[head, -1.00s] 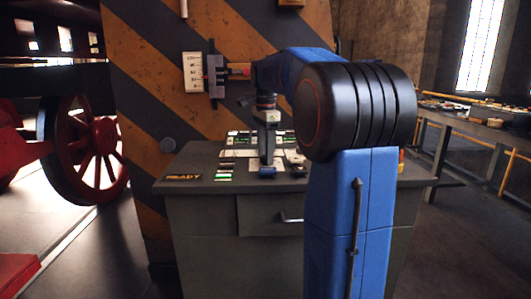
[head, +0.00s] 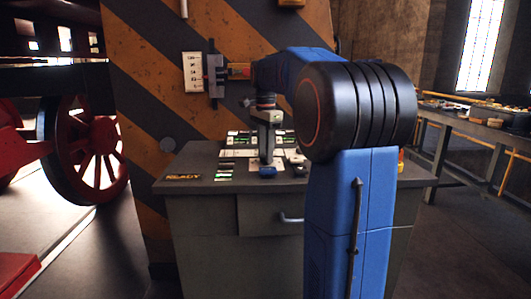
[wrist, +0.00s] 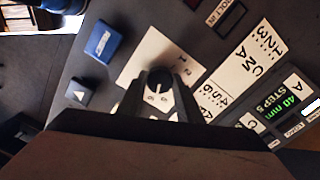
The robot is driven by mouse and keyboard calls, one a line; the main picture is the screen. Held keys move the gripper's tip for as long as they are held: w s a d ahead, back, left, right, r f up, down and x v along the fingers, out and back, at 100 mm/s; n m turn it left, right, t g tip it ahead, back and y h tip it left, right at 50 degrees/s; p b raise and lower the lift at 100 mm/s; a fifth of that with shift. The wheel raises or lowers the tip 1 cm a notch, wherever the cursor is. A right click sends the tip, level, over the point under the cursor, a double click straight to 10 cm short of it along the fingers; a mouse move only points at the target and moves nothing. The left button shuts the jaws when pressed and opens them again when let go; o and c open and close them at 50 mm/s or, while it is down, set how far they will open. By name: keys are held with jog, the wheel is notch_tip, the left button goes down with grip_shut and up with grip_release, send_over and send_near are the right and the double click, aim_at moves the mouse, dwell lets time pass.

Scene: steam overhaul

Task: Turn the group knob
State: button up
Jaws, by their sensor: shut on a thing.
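The group knob (wrist: 159,78) is a small round black knob with a pale pointer line, on a white numbered plate (wrist: 143,58) in the wrist view. My gripper (wrist: 160,88) is over the plate with its two dark fingers on either side of the knob, shut on it. In the head view my gripper (head: 266,158) points down onto the console top (head: 200,160), and the knob is hidden there by the fingers.
A green-lit display (wrist: 283,108) and labelled plates lie to the right. A striped panel (head: 225,50) rises behind the console.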

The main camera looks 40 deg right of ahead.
jog(key=n, duration=1.3)
jog(key=shift+d+n, duration=0.1)
jog(key=shift+n, duration=0.2)
jog(key=n, duration=0.4)
jog(key=shift+r, duration=0.1)
jog(key=shift+n, duration=2.1)
jog(key=o, duration=1)
jog(key=shift+o, duration=0.2)
